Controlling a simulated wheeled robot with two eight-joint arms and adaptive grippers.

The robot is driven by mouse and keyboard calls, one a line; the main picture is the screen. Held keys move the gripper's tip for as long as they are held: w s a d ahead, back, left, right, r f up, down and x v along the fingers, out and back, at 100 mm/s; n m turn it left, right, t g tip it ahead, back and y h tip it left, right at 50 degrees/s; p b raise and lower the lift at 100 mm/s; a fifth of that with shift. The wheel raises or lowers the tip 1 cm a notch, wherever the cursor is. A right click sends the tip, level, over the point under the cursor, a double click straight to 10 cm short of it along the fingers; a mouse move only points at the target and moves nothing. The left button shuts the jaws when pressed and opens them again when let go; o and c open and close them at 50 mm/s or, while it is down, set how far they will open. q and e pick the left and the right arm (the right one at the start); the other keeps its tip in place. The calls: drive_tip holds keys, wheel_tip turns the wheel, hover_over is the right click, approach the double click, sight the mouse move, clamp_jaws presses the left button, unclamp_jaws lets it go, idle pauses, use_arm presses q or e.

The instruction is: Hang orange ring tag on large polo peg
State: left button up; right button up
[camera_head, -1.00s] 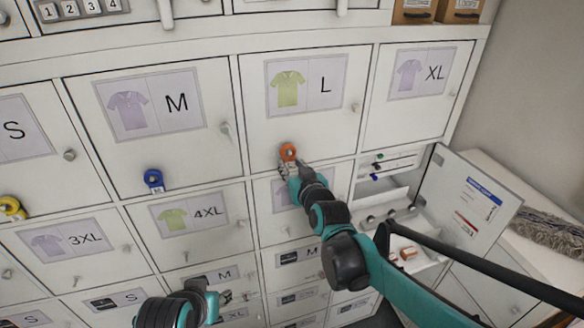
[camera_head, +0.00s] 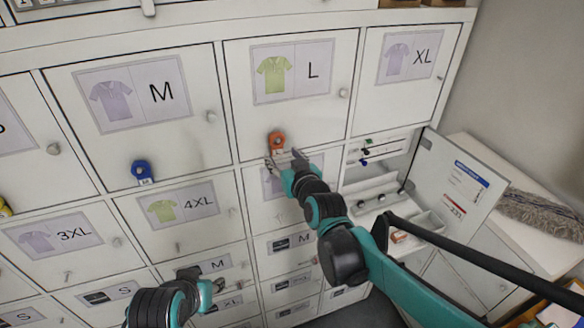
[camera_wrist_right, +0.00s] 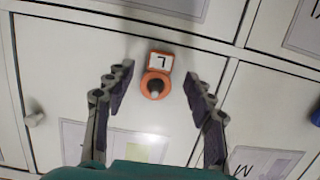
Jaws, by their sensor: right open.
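The orange ring tag (camera_head: 277,142) hangs on the peg low on the large polo door (camera_head: 312,118), the one with the green shirt and L label. In the right wrist view the pale peg end (camera_wrist_right: 155,88) shows through the orange ring (camera_wrist_right: 148,79), and its white L plate (camera_wrist_right: 161,60) shows upside down. My right gripper (camera_head: 285,160) is open just in front of and below the tag. Its fingers (camera_wrist_right: 153,92) stand on either side of the ring, apart from it. My left gripper (camera_head: 212,288) is low in the head view, its fingers barely visible.
A blue ring tag (camera_head: 142,171) hangs on the M door, and a yellow one (camera_head: 4,207) is at the left edge. An open compartment with pegs (camera_head: 375,190) and its swung-out door (camera_head: 460,188) are right of my right gripper. A grey mop head (camera_head: 540,215) lies farther right.

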drive_tip(key=v, duration=1)
drive_tip(key=s+d+f+m+g+h+b, duration=0.1)
drive_tip(key=s+d+f+b, duration=0.3)
drive_tip(key=f+b, duration=0.6)
drive_tip(key=s+d+f+m+g+h+b, duration=0.1)
drive_tip(key=s+d+f+g+b, duration=0.3)
drive_tip(key=f, duration=1.7)
drive_tip(key=s+d+f+m+g+h+b, duration=0.1)
drive_tip(key=s+d+f+b, duration=0.5)
drive_tip(key=f+b, duration=0.9)
drive_tip(key=s+g+h+b, duration=0.1)
drive_tip(key=s, duration=0.2)
drive_tip(key=shift+s+d+f+m+g+h, duration=0.25)
drive_tip(key=shift+s+f+m+g+h, duration=0.05)
drive_tip(key=shift+s+g+h, duration=0.1)
